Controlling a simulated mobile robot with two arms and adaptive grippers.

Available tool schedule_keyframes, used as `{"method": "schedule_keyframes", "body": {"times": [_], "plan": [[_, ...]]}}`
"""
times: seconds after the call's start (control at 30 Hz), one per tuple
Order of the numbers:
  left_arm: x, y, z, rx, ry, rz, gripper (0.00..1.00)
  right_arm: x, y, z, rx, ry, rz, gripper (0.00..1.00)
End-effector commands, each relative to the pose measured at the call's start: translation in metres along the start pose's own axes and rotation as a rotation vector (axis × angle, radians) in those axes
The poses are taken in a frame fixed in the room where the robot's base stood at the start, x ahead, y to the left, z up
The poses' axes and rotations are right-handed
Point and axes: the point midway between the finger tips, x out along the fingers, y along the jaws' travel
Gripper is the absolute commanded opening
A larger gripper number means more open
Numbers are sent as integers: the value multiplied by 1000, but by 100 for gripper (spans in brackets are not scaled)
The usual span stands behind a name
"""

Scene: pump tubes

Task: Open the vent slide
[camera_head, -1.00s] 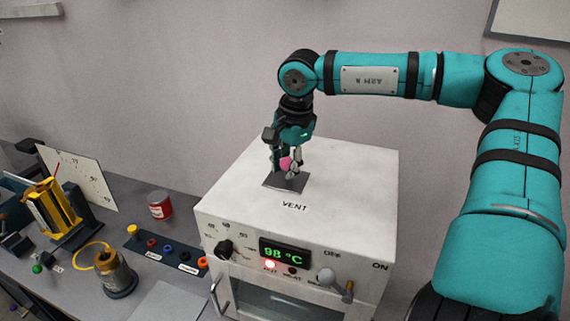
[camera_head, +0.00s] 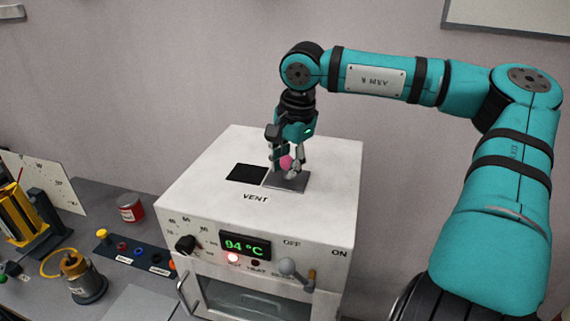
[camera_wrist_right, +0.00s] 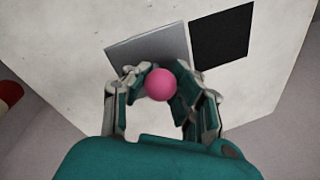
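The vent slide is a grey metal plate (camera_head: 289,181) with a pink knob (camera_head: 286,162), on top of the white oven. A black square opening (camera_head: 246,173) lies uncovered beside the plate, above the word VENT. My right gripper (camera_head: 287,166) points down over the plate, with its fingers on both sides of the knob. In the right wrist view the knob (camera_wrist_right: 161,85) sits between the fingertips, apparently touching both; the plate (camera_wrist_right: 148,48) is behind it and the opening (camera_wrist_right: 222,37) to the right. My left gripper is not in view.
The white oven (camera_head: 330,185) has a display (camera_head: 244,246) reading 94 °C, a lit red lamp, a black knob (camera_head: 187,244) and a lever (camera_head: 297,271) in front.

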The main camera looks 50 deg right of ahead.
Motion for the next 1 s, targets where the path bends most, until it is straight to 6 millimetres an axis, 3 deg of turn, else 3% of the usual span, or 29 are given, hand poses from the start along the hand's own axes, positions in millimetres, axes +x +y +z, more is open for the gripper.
{"method": "schedule_keyframes", "body": {"times": [0.03,0.23,0.57,0.67,1.0], "plan": [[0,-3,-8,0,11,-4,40,-3,-2,-1,1,2,-8,28],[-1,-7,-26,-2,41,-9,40,-2,-1,0,1,0,-5,53],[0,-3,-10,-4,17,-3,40,-5,-1,0,1,-2,-4,53],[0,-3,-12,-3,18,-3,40,-17,-1,0,1,-1,-6,53],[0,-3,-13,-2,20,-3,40,-88,-1,-1,3,1,-7,53]]}}
